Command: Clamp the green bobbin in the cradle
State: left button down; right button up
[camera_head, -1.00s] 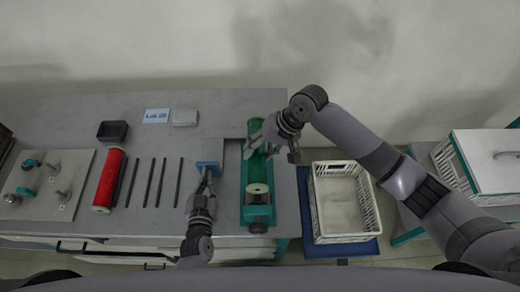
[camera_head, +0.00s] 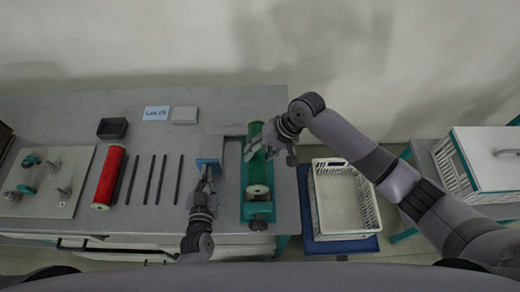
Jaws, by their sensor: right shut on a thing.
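The green bobbin (camera_head: 258,172) lies lengthwise along the green cradle (camera_head: 245,209), its pale end toward me. I cannot tell whether it rests fully in the cradle. My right gripper (camera_head: 254,147) reaches in from the right and is shut on the bobbin around its middle, hiding part of it. A dark knob (camera_head: 258,223) is at the cradle's near end. My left gripper (camera_head: 207,181) is just left of the cradle, with its fingertips at a small blue block (camera_head: 208,163). Whether its fingers are closed on that block is unclear.
A red bobbin (camera_head: 109,178) and several dark rods (camera_head: 162,180) lie on the left of the grey table. A plate with pegs (camera_head: 66,190) is farther left. A white basket (camera_head: 343,205) stands right of the table.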

pick_arm(q)
jog(key=shift+w+r, duration=0.1)
jog(key=shift+r, duration=0.05)
pick_arm(e)
jog(key=shift+f, duration=1.35)
jog(key=shift+f, duration=0.2)
jog(key=shift+f, duration=1.2)
jog(key=o, duration=1.4)
jog(key=v, duration=0.8)
